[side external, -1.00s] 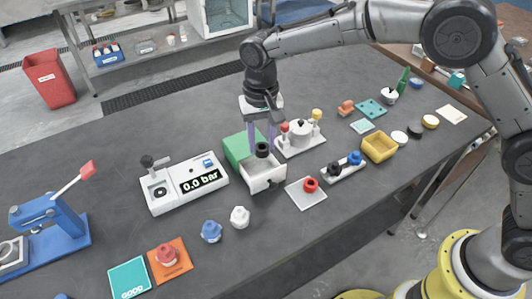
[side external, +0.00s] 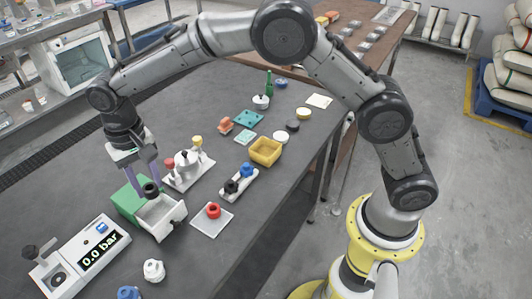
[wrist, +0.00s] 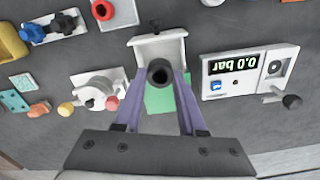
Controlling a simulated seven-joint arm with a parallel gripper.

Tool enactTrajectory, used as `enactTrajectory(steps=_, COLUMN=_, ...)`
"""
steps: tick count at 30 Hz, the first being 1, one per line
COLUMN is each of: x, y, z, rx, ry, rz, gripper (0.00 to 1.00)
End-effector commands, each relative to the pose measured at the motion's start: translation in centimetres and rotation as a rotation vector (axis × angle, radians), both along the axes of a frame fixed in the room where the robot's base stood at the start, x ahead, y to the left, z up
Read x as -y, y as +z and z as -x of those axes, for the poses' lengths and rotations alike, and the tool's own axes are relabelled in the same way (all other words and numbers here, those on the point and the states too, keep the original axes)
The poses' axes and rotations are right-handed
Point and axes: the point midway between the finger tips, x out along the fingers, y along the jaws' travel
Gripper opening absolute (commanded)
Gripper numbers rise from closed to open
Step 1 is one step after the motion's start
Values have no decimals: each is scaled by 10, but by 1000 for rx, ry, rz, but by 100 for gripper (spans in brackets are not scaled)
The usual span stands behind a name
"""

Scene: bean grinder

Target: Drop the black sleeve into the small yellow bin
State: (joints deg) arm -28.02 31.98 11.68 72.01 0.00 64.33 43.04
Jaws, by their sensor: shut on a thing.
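The black sleeve (side external: 151,188) is a short dark ring. My gripper (side external: 148,184), with purple fingers, is shut on it, directly over the open white drawer (side external: 166,222) of a green box (side external: 127,204). In the wrist view the sleeve (wrist: 160,71) sits between the fingertips, with its round hole facing the camera. I cannot tell whether it is clear of the drawer's rim. The small yellow bin (side external: 262,161) stands on the table to the right of the drawer, its top open. Its edge shows at the far left of the wrist view (wrist: 9,46).
Between drawer and bin stand a white fixture (side external: 187,172) with red and yellow knobs and a rack (side external: 238,186) with black and blue knobs. A red ring (side external: 213,210) rests on a pale plate. A pressure gauge box (side external: 82,262) is at front left.

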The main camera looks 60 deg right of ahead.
Motion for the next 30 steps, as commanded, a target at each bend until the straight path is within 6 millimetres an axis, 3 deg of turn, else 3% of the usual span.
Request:
enactTrajectory(steps=8, x=0, y=0, z=0, rx=2, ry=30, rz=0, gripper=0)
enactTrajectory(steps=15, x=9, y=-9, z=9, rx=-15, ry=214, rz=6, gripper=0)
enactTrajectory(steps=23, x=87, y=-5, z=13, rx=-34, ry=317, rz=6, gripper=0)
enactTrajectory(steps=30, x=189, y=8, z=28, rx=-37, ry=298, rz=-1, gripper=0)
